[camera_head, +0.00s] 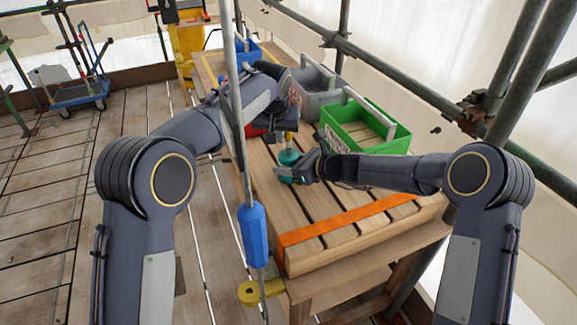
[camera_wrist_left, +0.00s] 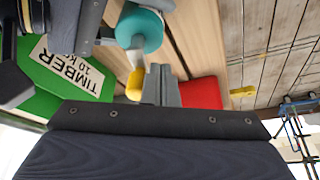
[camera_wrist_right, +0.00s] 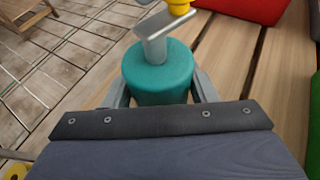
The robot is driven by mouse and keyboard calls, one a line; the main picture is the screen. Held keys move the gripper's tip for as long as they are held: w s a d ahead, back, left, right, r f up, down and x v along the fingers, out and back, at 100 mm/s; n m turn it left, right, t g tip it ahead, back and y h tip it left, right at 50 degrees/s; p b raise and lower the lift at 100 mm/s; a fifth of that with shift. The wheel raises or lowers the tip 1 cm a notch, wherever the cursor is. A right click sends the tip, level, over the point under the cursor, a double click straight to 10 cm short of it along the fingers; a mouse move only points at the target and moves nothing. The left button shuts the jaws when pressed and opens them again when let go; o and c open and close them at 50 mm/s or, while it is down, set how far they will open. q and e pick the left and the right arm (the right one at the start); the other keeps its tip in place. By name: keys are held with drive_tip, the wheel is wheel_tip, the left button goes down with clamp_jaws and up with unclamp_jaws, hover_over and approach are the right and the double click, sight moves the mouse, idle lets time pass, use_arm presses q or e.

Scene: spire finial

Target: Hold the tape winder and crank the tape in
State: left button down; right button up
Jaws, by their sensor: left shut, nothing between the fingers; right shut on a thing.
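The tape winder is a teal drum (camera_head: 289,158) with a grey metal crank arm (camera_wrist_right: 160,32) and a yellow knob (camera_head: 289,137). It stands upright on the slatted bench. My right gripper (camera_wrist_right: 162,88) is shut around the teal drum, one finger on each side. My left gripper (camera_wrist_left: 160,86) is shut and empty. In the left wrist view its fingertips are close beside the yellow knob; I cannot tell whether they touch it. The teal drum (camera_wrist_left: 140,30) shows there too. No tape is clearly seen at the drum.
A green bin (camera_head: 365,125) and a grey bin (camera_head: 318,88) stand behind the winder. A red item (camera_wrist_left: 200,92) lies near the left gripper. An orange band (camera_head: 345,220) crosses the bench front. A pole with a blue sleeve (camera_head: 253,232) stands in front. A yellow ring (camera_head: 262,292) juts from the bench corner.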

use_arm(q)
drive_tip(key=shift+w+d, duration=0.15)
drive_tip(key=shift+w, duration=0.35)
drive_tip(key=shift+w+d, duration=0.45)
drive_tip(key=shift+d, duration=0.1)
idle(1.0)
drive_tip(key=shift+a, duration=0.15)
wheel_tip(320, 180, up, 7)
drive_tip(key=shift+a, duration=0.2)
idle(1.0)
idle(0.4)
use_arm(e)
drive_tip(key=o, duration=1.1)
